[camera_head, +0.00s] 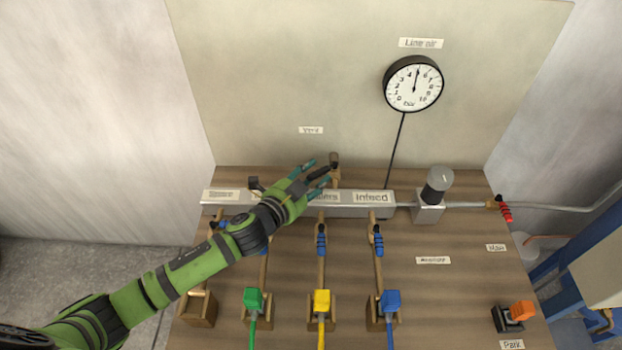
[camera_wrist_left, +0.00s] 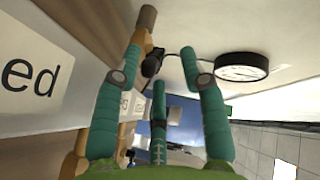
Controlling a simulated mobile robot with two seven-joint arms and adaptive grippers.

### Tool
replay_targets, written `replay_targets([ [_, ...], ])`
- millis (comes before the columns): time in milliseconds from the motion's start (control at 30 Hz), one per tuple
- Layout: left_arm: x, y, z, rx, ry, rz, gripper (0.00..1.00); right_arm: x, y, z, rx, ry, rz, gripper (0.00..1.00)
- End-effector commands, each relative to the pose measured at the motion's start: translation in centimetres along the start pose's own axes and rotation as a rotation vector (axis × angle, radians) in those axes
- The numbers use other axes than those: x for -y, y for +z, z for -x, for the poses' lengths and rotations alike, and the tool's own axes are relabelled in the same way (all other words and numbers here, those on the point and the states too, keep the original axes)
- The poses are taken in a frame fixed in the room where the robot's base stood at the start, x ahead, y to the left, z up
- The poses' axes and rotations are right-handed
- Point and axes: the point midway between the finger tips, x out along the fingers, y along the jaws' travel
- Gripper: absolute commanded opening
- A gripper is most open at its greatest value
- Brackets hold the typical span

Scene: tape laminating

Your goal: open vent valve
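The vent valve (camera_head: 335,160) is a bronze-brown fitting with a black handle, at the back of the grey manifold below the vent label (camera_head: 311,130). My left gripper (camera_head: 318,170) reaches it from the left. Its teal fingers are spread, and the black handle lies between them in the head view. In the left wrist view the brown valve end (camera_wrist_left: 147,18) and black handle (camera_wrist_left: 152,65) show between the fingertips, nearer the left finger (camera_wrist_left: 110,105). Contact cannot be told. My right gripper is not in view.
The grey manifold (camera_head: 345,211) runs across the wooden table (camera_head: 450,270). A gauge (camera_head: 413,83) hangs on the back panel. Blue-handled valves (camera_head: 321,240) and green (camera_head: 253,300), yellow (camera_head: 321,302) and blue (camera_head: 389,302) connectors stand in front. A regulator (camera_head: 437,188) stands right.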

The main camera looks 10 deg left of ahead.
Motion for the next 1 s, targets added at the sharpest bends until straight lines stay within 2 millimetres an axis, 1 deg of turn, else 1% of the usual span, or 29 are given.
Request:
replay_targets([
  [367,-0.4,0.2,0.1,0.005,0.007,0.001,0.4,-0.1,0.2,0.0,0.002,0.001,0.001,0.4],
  [467,-0.5,0.3,0.5,0.006,0.008,0.001,0.4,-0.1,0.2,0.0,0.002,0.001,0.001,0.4],
  [567,-0.6,0.4,1.7,0.008,0.01,0.001,0.4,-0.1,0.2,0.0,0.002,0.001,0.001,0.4],
  [667,-0.5,0.3,3.6,0.006,0.011,0.0,0.4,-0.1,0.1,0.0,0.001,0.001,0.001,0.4],
  [800,-0.5,0.3,6.8,0.006,0.011,-0.001,0.4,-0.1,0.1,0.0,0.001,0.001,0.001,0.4],
  [1000,-0.4,0.2,10.1,0.006,0.008,0.002,0.4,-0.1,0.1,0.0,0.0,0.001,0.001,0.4],
])
